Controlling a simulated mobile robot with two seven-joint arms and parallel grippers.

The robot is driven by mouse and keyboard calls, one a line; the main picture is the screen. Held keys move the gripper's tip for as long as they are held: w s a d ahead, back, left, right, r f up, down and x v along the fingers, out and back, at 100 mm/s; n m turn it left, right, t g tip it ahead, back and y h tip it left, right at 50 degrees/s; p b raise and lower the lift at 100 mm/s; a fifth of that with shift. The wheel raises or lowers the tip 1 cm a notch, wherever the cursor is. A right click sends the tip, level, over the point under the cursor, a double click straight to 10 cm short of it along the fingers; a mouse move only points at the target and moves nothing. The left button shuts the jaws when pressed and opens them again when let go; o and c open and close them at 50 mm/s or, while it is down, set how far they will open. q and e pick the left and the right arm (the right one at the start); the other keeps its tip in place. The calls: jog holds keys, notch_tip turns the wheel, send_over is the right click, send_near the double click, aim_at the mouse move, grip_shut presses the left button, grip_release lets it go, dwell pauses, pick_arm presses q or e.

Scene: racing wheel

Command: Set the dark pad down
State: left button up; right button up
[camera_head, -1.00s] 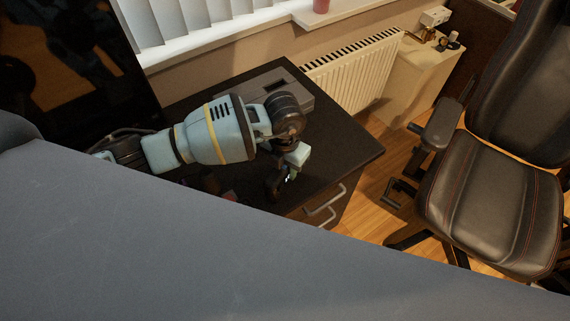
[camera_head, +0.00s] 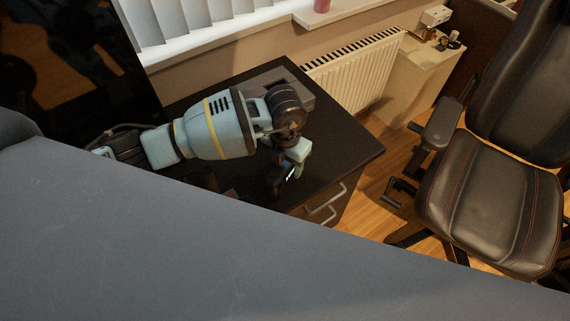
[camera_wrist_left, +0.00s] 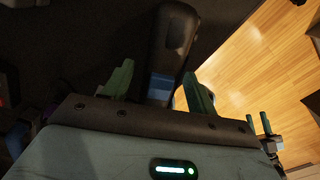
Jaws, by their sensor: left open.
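The dark pad (camera_wrist_left: 172,42) is a long, rounded dark piece with a bluish end in the left wrist view. Its near end lies between the spread fingers of my left gripper (camera_wrist_left: 158,86), with gaps visible at both sides. In the head view my left gripper (camera_head: 287,178) is low over the front part of the black desk top (camera_head: 340,150). A small dark shape there may be the pad, but the gripper covers much of it. I cannot tell whether the pad rests fully on the desk. My right gripper is not in view.
A grey box (camera_head: 292,88) sits at the back of the desk. A radiator (camera_head: 352,72) and a black chair (camera_head: 490,195) stand beyond and to the right. A large grey-blue surface hides the lower view. The desk's right part is clear.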

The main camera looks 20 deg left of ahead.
pick_arm(q)
notch_tip(320, 180, up, 11)
jog(key=shift+p, duration=0.35)
